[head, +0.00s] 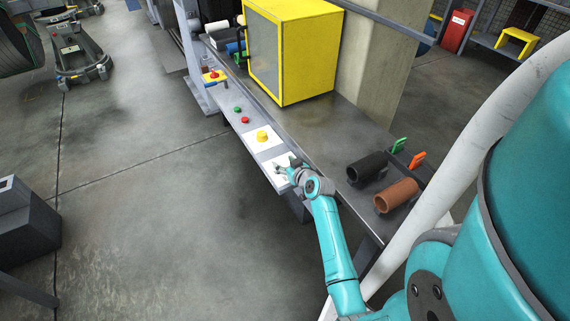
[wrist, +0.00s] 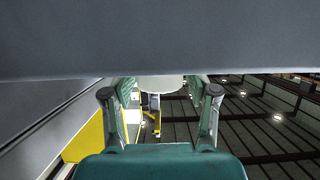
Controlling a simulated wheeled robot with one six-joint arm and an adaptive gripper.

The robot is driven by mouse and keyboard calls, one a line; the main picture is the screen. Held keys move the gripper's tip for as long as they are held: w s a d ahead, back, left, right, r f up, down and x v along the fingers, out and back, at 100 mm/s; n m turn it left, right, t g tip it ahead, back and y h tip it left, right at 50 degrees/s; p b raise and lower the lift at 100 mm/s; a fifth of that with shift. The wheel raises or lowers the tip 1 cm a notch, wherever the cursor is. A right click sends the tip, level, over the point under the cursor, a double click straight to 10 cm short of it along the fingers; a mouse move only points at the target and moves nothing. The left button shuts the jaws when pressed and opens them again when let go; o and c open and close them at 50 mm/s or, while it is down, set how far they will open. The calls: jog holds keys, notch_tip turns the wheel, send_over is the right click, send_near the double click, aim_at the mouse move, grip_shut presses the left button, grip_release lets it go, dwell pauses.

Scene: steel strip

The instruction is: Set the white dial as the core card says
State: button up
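A white dial (wrist: 161,84) shows in the wrist view as a pale rounded shape between my fingertips, against the grey panel (wrist: 160,40). My gripper (head: 284,168) is at the near white plate (head: 277,180) on the control strip in the head view and hides the dial there. My gripper's fingers (wrist: 160,91) stand apart, one on each side of the dial. The gaps are very small, and I cannot tell whether the pads touch it. The dial's pointer and marks are not visible. I cannot make out a readable core card.
A yellow knob (head: 262,136), a red button (head: 245,120) and a green button (head: 237,109) lie farther along the strip. A yellow cabinet (head: 295,50) stands on the bench. Black (head: 367,167) and brown (head: 397,195) cores lie right of my gripper.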

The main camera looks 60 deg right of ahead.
jog(key=c, duration=0.7)
